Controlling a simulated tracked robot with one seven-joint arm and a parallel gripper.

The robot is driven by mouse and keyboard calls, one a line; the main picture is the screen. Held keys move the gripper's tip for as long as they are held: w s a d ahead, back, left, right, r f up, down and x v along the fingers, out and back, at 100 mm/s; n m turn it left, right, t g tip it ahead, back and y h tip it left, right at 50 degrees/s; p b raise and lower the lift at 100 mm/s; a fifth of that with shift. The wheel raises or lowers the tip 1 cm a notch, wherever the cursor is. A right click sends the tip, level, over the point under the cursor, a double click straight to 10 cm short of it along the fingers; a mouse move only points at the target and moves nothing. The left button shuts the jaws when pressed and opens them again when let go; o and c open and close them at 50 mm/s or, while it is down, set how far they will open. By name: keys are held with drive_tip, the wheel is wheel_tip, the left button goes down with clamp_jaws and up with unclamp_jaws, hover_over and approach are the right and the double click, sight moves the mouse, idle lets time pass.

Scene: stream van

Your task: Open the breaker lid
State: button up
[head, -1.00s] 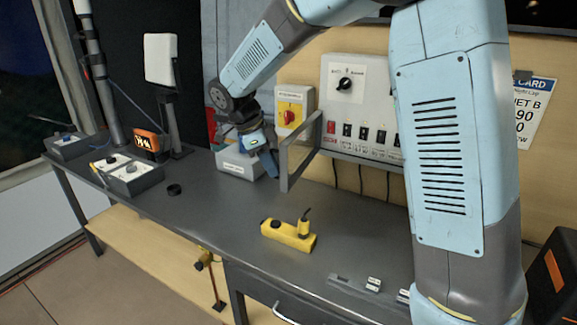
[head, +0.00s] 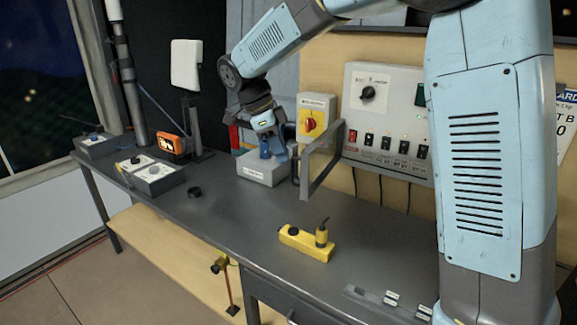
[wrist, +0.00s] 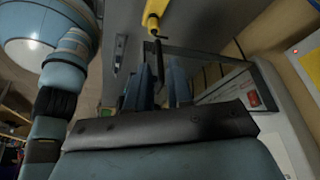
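The breaker lid (head: 324,187) is a grey open frame standing out from the left end of the switch panel (head: 386,101), swung away from the row of breaker switches. In the wrist view its frame (wrist: 205,58) crosses behind my fingers. My gripper (head: 273,152) is just left of the lid's outer edge, above a grey box. In the wrist view my gripper (wrist: 159,88) has its two dark blue fingers apart. A thin dark rod, perhaps the lid's handle, shows between them; I cannot tell whether they touch it.
The grey box (head: 262,172) stands below my gripper. A yellow switch box (head: 318,110) with a red knob is on the wall behind. A yellow pendant (head: 306,243) lies on the bench (head: 225,225). Control boxes (head: 153,179) stand at the left. The bench middle is mostly clear.

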drive_tip(key=v, duration=0.7)
drive_tip(key=shift+a, duration=0.1)
drive_tip(key=s+d+r+n+t+y, duration=0.15)
drive_tip(key=s+d+n, duration=0.35)
drive_tip(key=d, duration=0.5)
drive_tip(key=s+d+r+n+y, duration=0.2)
drive_tip(key=s+d+n, duration=0.2)
drive_tip(key=d, duration=0.5)
drive_tip(key=s+d+f+n+t, duration=0.2)
drive_tip(key=s+d+f+n, duration=0.1)
drive_tip(key=s, duration=0.4)
drive_tip(key=s+d+f+n+t, duration=0.2)
drive_tip(key=s+d+n, duration=0.4)
drive_tip(key=s+d, duration=0.1)
drive_tip(key=shift+d+f+y, duration=0.3)
drive_tip(key=shift+f+y, duration=0.1)
drive_tip(key=shift+y, duration=0.05)
